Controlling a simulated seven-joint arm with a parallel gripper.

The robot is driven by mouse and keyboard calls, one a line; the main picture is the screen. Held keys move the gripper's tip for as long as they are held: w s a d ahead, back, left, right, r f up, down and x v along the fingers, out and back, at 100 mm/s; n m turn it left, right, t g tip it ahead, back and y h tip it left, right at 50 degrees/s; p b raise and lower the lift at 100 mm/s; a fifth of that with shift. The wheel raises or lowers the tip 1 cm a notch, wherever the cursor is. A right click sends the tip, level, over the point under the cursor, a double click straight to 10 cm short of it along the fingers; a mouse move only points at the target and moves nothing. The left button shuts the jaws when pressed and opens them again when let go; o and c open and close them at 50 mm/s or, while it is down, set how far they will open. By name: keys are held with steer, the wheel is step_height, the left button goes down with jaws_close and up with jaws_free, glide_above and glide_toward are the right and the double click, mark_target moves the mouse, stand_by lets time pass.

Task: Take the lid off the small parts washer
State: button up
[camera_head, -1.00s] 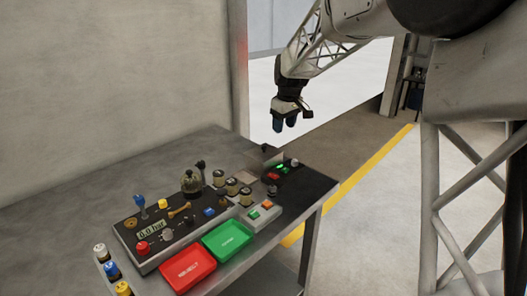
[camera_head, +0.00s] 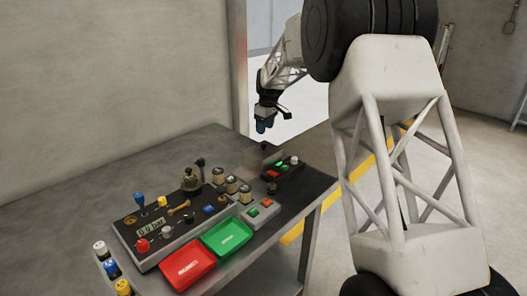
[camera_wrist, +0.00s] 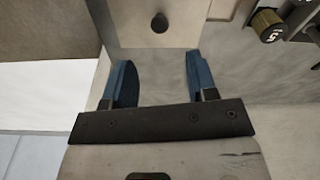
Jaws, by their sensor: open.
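A small grey box (camera_head: 262,162) at the bench's back right edge appears to be the small parts washer. In the wrist view a flat pale lid (camera_wrist: 140,36) with a round dark knob (camera_wrist: 159,22) lies just beyond my fingertips, near the top edge. My gripper (camera_head: 264,126) hangs above the box in the head view. In the wrist view my gripper (camera_wrist: 158,72) has its two blue fingers apart with nothing between them. The knob is ahead of the gap, roughly centred on it. The inside of the box is hidden.
A control panel (camera_head: 150,227) with knobs and several brass-topped cylinders (camera_head: 231,185) stands left of the box. A dark switch box (camera_head: 290,174) with lit buttons sits close on its right. Red (camera_head: 187,268) and green (camera_head: 227,237) trays lie in front. The bench's back left (camera_head: 110,170) is clear.

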mark_target(264, 145)
steer(key=shift+w+a+f, duration=0.1)
steer(key=shift+f, duration=1.2)
steer(key=shift+a+f, duration=0.1)
steer(key=shift+f, duration=2.5)
jaws_close()
steer(key=shift+r, duration=0.15)
